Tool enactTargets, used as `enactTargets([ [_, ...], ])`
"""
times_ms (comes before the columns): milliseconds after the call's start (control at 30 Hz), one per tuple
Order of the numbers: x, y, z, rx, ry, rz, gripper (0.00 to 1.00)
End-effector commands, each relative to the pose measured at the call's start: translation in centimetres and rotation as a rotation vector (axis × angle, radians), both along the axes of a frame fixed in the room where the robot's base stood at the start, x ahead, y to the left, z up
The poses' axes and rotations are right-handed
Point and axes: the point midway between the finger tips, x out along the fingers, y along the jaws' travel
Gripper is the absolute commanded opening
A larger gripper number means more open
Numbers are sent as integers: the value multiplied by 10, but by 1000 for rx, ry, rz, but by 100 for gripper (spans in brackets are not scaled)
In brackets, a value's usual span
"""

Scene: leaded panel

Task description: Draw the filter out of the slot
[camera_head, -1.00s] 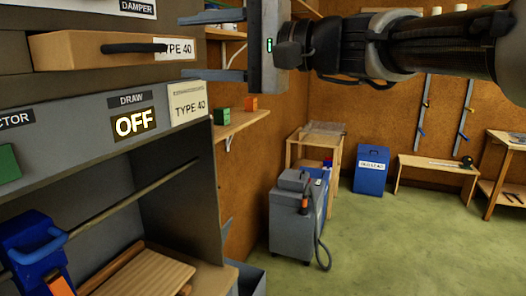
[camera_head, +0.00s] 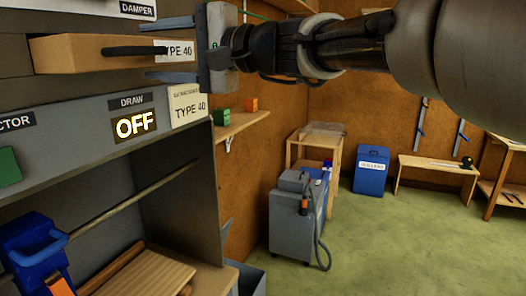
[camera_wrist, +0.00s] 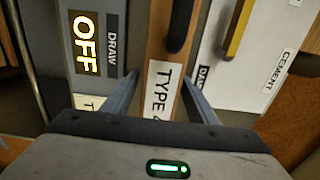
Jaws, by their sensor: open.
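The filter (camera_head: 75,52) is a tan, cardboard-coloured front with a black bar handle (camera_head: 135,50) and a white "TYPE 40" label. It sits in the slot of the grey cabinet (camera_head: 60,115), below the "DAMPER" sign, its front standing out a little. My gripper (camera_head: 157,48) is open and empty at the filter's right end, one finger above and one below its level in the head view. In the wrist view the label (camera_wrist: 162,90) shows between the open fingers (camera_wrist: 158,88), with the handle (camera_wrist: 178,25) farther ahead. I see no contact.
Below the slot are a "DRAW" sign with a lit "OFF" display (camera_head: 136,124) and a "TYPE 40" card (camera_head: 188,104). A shelf (camera_head: 240,122) and a grey machine (camera_head: 297,215) stand right. The green floor is open.

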Motion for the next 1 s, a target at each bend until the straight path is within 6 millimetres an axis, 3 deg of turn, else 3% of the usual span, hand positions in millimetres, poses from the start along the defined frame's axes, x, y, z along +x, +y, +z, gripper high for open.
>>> enactTargets([
  [33, 0, 0, 0, 0, 0, 0, 50],
  [300, 0, 0, 0, 0, 0, 0, 5],
  [367, 0, -1, 1, 2, -1, 0, 0],
  [1000, -9, -22, 1, 2, -1, -1, 0],
])
